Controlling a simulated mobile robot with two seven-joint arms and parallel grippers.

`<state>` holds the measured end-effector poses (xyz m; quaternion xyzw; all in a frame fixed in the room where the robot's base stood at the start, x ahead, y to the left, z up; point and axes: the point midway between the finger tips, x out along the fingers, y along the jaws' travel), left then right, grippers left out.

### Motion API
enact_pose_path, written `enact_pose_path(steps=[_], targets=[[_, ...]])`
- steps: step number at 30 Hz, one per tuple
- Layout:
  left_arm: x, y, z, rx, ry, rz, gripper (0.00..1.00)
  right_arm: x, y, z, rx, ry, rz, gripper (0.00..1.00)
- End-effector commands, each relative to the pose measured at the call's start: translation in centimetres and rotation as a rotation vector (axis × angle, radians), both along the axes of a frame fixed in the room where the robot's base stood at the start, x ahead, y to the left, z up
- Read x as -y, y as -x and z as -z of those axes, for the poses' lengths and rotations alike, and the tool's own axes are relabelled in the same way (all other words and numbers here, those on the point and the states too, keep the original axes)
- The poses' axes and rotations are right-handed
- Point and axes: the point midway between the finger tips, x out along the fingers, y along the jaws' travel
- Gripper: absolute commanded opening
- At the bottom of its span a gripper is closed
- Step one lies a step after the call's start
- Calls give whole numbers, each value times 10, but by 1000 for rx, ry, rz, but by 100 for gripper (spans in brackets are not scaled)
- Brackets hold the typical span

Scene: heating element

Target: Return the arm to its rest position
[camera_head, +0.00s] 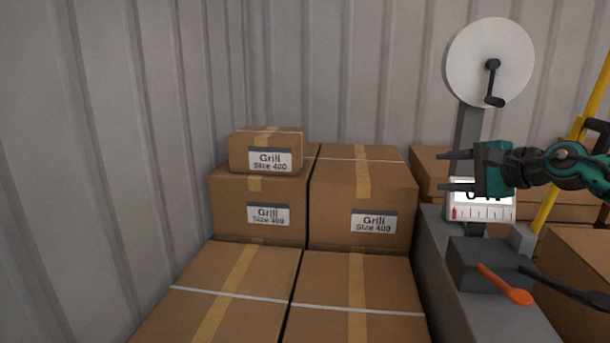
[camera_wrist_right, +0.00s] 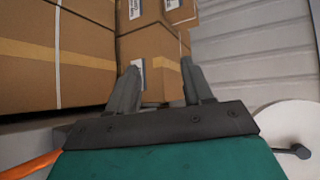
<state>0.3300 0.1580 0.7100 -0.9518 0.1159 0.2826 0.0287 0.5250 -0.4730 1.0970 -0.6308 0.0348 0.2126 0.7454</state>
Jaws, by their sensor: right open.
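My right gripper (camera_head: 456,172) comes in from the right in the head view, teal and dark grey, with its two fingers pointing left. The fingers are apart with nothing between them. It is in front of a white display panel (camera_head: 490,212) and hides part of it. In the right wrist view the same gripper (camera_wrist_right: 160,84) shows its spread fingers, with cardboard boxes beyond them. My left gripper is in neither view.
Boxes labelled Grill (camera_head: 362,195) stand stacked at the middle. A grey machine (camera_head: 440,265) with a white crank wheel (camera_head: 478,62), an orange-handled lever (camera_head: 505,284) and a black lever (camera_head: 565,287) stands right. A yellow pole (camera_head: 566,165) stands farther right. Corrugated walls (camera_head: 345,70) close the back.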

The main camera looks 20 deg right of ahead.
Motion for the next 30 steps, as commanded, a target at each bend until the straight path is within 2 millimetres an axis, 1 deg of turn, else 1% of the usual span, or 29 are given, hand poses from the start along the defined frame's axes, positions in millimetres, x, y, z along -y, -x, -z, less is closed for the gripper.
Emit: enact_pose_path(steps=[1,2,3,5,6,8,9,11,12,14,15,17,18,20,21,22,23,24,27,30], targets=[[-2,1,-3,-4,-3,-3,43,-31,-9,28,-54,-196,-9,51],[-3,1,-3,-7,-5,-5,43,-46,-12,42,-84,-317,-3,51],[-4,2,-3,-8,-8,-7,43,-66,-15,60,-128,-476,8,51],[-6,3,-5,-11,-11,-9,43,-93,-16,85,-203,-716,36,51],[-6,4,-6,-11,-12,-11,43,-110,-15,101,-257,-877,62,51],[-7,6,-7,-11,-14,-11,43,-134,-11,125,-344,-1119,110,51],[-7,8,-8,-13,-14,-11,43,-148,-7,140,-402,-1280,150,51],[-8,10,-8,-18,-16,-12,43,-168,1,162,-493,-1521,221,51],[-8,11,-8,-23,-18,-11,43,-180,8,176,-552,-1681,275,51],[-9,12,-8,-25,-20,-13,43,-196,19,198,-639,-1920,370,51],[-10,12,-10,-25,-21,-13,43,-206,28,212,-695,-2080,440,51],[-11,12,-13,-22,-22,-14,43,-219,42,233,-770,-2319,557,51],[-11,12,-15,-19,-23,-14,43,-227,53,246,-815,-2479,643,51],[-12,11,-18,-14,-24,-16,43,-238,71,266,-871,-2715,783,51],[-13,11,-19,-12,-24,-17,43,-245,84,279,-896,-2872,883,51],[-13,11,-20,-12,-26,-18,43,-251,94,289,838,2755,-888,51],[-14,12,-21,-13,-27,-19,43,-255,105,298,775,2630,-885,51],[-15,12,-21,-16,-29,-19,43,-262,120,310,691,2469,-879,51],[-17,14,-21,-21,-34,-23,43,-276,155,334,498,2117,-842,51],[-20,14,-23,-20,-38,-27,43,-286,183,351,345,1856,-800,51]])
